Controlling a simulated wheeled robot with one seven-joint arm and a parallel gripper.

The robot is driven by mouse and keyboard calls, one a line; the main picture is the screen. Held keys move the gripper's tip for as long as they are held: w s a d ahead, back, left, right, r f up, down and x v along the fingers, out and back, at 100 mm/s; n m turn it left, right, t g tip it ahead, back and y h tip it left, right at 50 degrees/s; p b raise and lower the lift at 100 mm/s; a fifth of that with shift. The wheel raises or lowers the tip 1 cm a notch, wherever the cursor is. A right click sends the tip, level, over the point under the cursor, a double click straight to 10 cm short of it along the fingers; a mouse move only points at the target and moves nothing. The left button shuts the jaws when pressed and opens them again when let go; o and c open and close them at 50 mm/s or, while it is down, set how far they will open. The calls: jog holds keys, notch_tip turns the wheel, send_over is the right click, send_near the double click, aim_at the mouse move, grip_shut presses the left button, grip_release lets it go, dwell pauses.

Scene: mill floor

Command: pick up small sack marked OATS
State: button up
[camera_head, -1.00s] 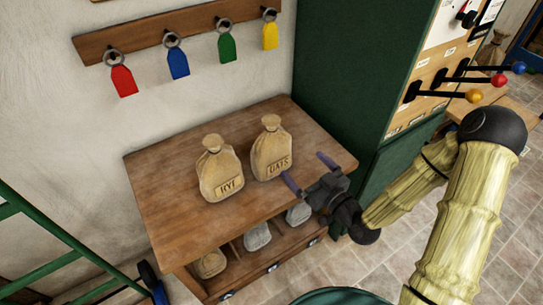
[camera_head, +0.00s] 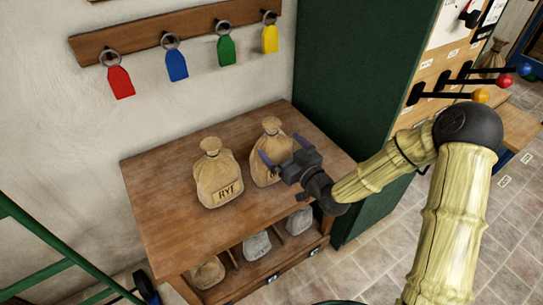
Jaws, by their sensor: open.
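The small sack marked OATS (camera_head: 262,150) stands upright on the wooden cabinet top (camera_head: 161,216), towards the back right. It is tan with a tied neck, and its label is now mostly hidden behind my gripper. My gripper (camera_head: 281,150) is open, with one finger in front of the sack's lower front and the other at its right side. I cannot tell whether either finger touches it. A similar tan sack marked RYE (camera_head: 218,175) stands upright just left of it.
A tall green cabinet (camera_head: 350,75) rises close on the right. Below the top, open compartments hold a tan sack (camera_head: 208,271) and grey sacks (camera_head: 257,245). Coloured tags hang from a wall rack (camera_head: 195,27). A green ladder (camera_head: 40,235) stands at left.

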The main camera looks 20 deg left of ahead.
aim_at(277, 142)
jog(key=shift+w+a, duration=0.1)
jog(key=shift+a, duration=0.1)
jog(key=shift+x, duration=2.65)
jog(key=shift+f, duration=0.1)
jog(key=shift+d, duration=0.1)
jog(key=c, duration=2)
jog(key=shift+w+r, duration=0.1)
jog(key=shift+r, duration=0.1)
